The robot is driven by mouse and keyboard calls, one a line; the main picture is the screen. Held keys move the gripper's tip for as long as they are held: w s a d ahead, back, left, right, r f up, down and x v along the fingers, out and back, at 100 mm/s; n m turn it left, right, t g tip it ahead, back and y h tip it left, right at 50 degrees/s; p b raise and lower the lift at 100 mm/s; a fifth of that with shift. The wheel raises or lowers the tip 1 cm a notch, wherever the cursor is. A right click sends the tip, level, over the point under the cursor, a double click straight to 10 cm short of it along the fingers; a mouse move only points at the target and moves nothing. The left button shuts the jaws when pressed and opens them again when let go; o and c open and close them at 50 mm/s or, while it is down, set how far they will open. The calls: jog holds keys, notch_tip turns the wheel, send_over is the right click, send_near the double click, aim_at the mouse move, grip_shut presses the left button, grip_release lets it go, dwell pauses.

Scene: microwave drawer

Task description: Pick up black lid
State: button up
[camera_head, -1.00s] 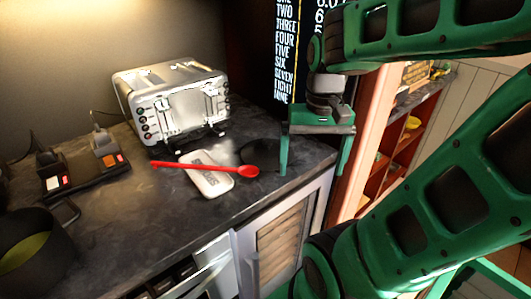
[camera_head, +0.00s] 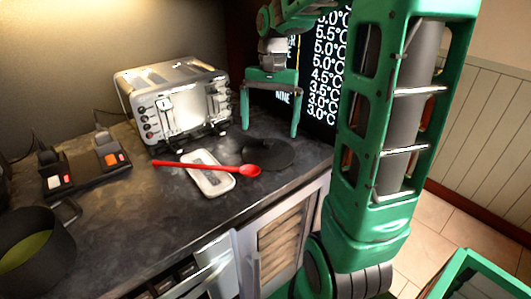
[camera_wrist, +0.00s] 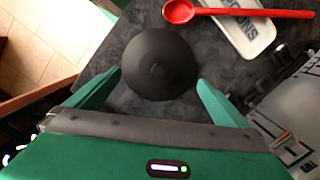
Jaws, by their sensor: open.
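The black lid (camera_head: 270,154) is a dark round disc lying flat on the dark countertop, near its right end. In the wrist view the lid (camera_wrist: 159,64) is round with a small knob in its middle. My green gripper (camera_head: 270,133) is open and empty, with its fingers pointing down over the lid. In the wrist view the fingertips (camera_wrist: 150,92) lie to either side of the lid's near part, apart from it. I cannot tell the exact height of the fingertips above the lid.
A red spoon (camera_head: 205,167) lies across a white tray-like object (camera_head: 213,182) just left of the lid. A silver toaster (camera_head: 178,103) stands behind them. A dark pot (camera_head: 35,262) is at the far left. The countertop's front edge is close to the lid.

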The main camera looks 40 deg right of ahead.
aim_at(269, 140)
jog(key=shift+s+a+f, duration=0.15)
jog(key=shift+f, duration=1.35)
jog(key=shift+s+a+f, duration=0.1)
jog(key=shift+a+f, duration=0.05)
jog(key=shift+f, duration=1.3)
jog(key=shift+s, duration=0.1)
jog(key=c, duration=1.5)
jog(key=shift+c, duration=0.4)
